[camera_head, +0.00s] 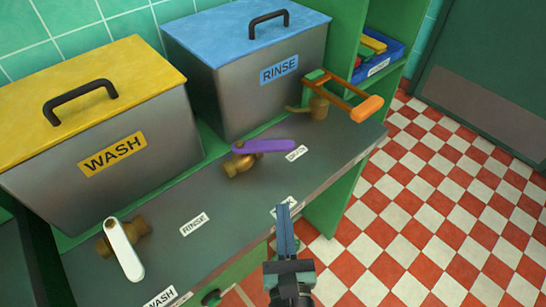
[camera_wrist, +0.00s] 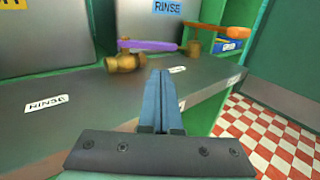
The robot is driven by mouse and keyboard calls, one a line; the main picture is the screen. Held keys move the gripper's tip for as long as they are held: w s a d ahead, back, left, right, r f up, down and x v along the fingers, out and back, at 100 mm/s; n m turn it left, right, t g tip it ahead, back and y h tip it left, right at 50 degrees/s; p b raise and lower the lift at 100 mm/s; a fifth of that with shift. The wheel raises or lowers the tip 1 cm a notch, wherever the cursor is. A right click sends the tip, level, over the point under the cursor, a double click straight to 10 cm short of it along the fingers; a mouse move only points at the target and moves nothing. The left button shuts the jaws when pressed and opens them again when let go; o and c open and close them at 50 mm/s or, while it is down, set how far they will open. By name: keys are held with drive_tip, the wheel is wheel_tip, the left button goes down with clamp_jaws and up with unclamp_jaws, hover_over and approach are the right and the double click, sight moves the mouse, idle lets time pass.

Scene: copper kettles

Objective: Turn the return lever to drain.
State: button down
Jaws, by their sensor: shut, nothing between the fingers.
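A purple lever (camera_head: 264,146) sits on a brass valve (camera_head: 241,164) in the middle of the grey counter and points right, towards a small white label (camera_head: 297,153) too small to read. No lever carries a readable "return" marking. In the wrist view the purple lever (camera_wrist: 149,45) and its brass valve (camera_wrist: 124,63) are left of and beyond my fingers. My gripper (camera_head: 284,210) is shut and empty, over the counter's front edge, nearer than the purple lever and apart from it. It also shows in the wrist view (camera_wrist: 165,75). Its fingers partly cover another white label.
A white lever (camera_head: 124,250) on a brass valve points towards the WASH label (camera_head: 160,298); a RINSE label (camera_head: 194,224) lies right of it. An orange handle (camera_head: 366,108) stands at the right. Yellow-lidded WASH (camera_head: 112,155) and blue-lidded RINSE (camera_head: 279,68) tanks stand behind.

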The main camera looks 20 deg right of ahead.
drive_tip(key=p, duration=0.2)
approach(281, 140)
drive_tip(key=w, duration=0.4)
drive_tip(key=shift+w+d+f, duration=0.1)
drive_tip(key=shift+w+f, duration=0.25)
drive_tip(key=shift+f, duration=0.05)
drive_tip(key=shift+d, duration=0.1)
drive_tip(key=shift+w+d+n+t+y, duration=0.2)
drive_tip(key=shift+w+d+n+y, duration=0.2)
drive_tip(key=shift+n+y, duration=0.45)
drive_tip(key=shift+w+d+n+t+y, duration=0.25)
drive_tip(key=shift+w+n+y, duration=0.2)
drive_tip(key=shift+y, duration=0.7)
drive_tip(key=n+y, duration=0.1)
drive_tip(key=w+d+n+y+b, duration=0.1)
drive_tip(key=y, duration=0.1)
drive_tip(key=shift+w, duration=0.25)
drive_tip(key=shift+w+d, duration=0.2)
drive_tip(key=shift+w, duration=0.75)
drive_tip(key=shift+w+r, duration=0.1)
drive_tip(key=shift+r, duration=0.1)
